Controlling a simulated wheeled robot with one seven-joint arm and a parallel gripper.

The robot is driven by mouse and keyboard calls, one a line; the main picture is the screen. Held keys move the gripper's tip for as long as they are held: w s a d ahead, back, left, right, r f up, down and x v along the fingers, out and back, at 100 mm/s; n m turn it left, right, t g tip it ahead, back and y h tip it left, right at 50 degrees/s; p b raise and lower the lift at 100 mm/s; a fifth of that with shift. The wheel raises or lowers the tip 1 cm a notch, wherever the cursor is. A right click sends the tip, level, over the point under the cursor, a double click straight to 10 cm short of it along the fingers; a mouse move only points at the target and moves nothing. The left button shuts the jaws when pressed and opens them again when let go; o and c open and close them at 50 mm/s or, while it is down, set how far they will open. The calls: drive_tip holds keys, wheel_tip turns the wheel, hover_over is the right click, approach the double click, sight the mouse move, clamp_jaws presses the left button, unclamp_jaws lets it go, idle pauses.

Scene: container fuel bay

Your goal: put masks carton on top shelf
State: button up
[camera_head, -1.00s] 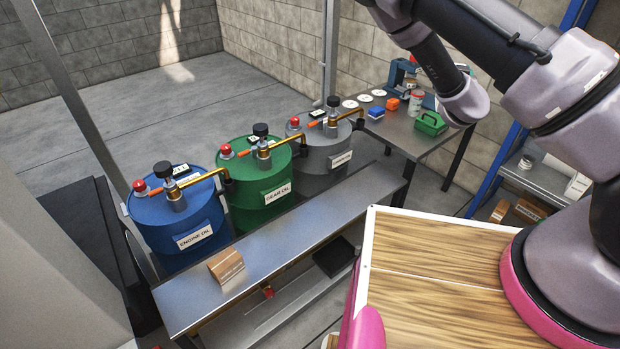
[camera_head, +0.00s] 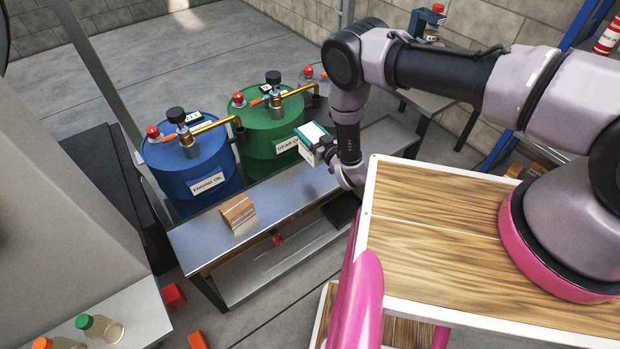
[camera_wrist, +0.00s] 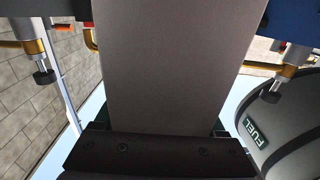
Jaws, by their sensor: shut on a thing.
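My gripper (camera_head: 327,148) is shut on a white and teal carton (camera_head: 312,130), held above the far end of the metal bench, in front of the green drum. I take it for the masks carton, but its lettering is not readable. In the wrist view its plain grey-looking face (camera_wrist: 160,65) fills the middle, above the dark gripper body. A rack with a blue upright (camera_head: 580,22) stands at the right edge of the head view. My arm hides much of it, and its top shelf cannot be made out.
A brown carton (camera_head: 238,211) sits on the metal bench (camera_head: 205,240). Blue (camera_head: 192,165) and green (camera_head: 270,130) oil drums with pumps stand behind it. Bottles (camera_head: 100,327) stand on a pale surface at lower left. A red-striped canister (camera_head: 607,40) is at far right. Open floor lies beyond the drums.

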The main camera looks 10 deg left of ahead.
sight(305, 154)
drive_tip(key=f, duration=0.4)
drive_tip(key=s+a+f, duration=0.1)
drive_tip(key=f, duration=0.1)
drive_tip(key=shift+f, duration=2.35)
drive_tip(key=shift+f, duration=0.1)
drive_tip(key=o, duration=1.6)
drive_tip(key=shift+c, duration=0.2)
drive_tip(key=shift+d, duration=0.1)
drive_tip(key=v, duration=1.2)
